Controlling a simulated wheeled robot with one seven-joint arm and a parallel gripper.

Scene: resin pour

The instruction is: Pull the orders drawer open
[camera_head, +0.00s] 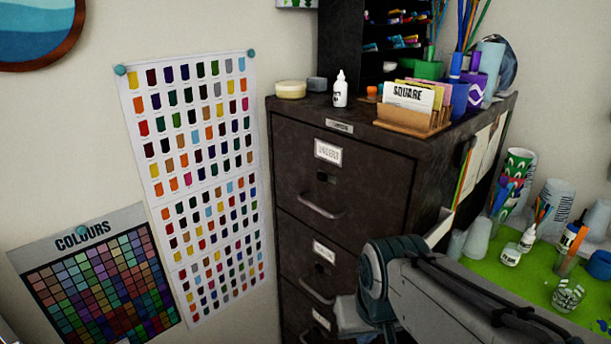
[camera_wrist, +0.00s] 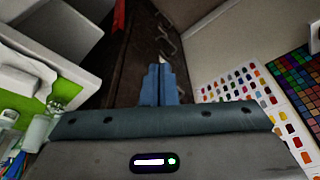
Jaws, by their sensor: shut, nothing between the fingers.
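A dark brown metal filing cabinet (camera_head: 390,165) stands against the wall, its drawers stacked and looking shut. The top drawer (camera_head: 330,185) has a white label (camera_head: 328,151), too blurred to read surely, and a bar handle (camera_head: 322,208). A middle drawer handle (camera_head: 316,292) and a lower label (camera_head: 321,319) show below; I cannot tell which drawer is the orders one. In the wrist view my gripper (camera_wrist: 158,68) is shut and empty, its blue fingers pointing toward the dark cabinet front (camera_wrist: 130,70) and handles (camera_wrist: 170,42). Contact cannot be told. In the head view my arm hides the cabinet's lower right.
On the cabinet top stand a card holder (camera_head: 412,118), a white bottle (camera_head: 340,90), a round tin (camera_head: 291,89) and cups of tools. A green-topped worktable (camera_head: 515,285) with bottles and cups is at right. Colour charts (camera_head: 195,180) hang on the left wall.

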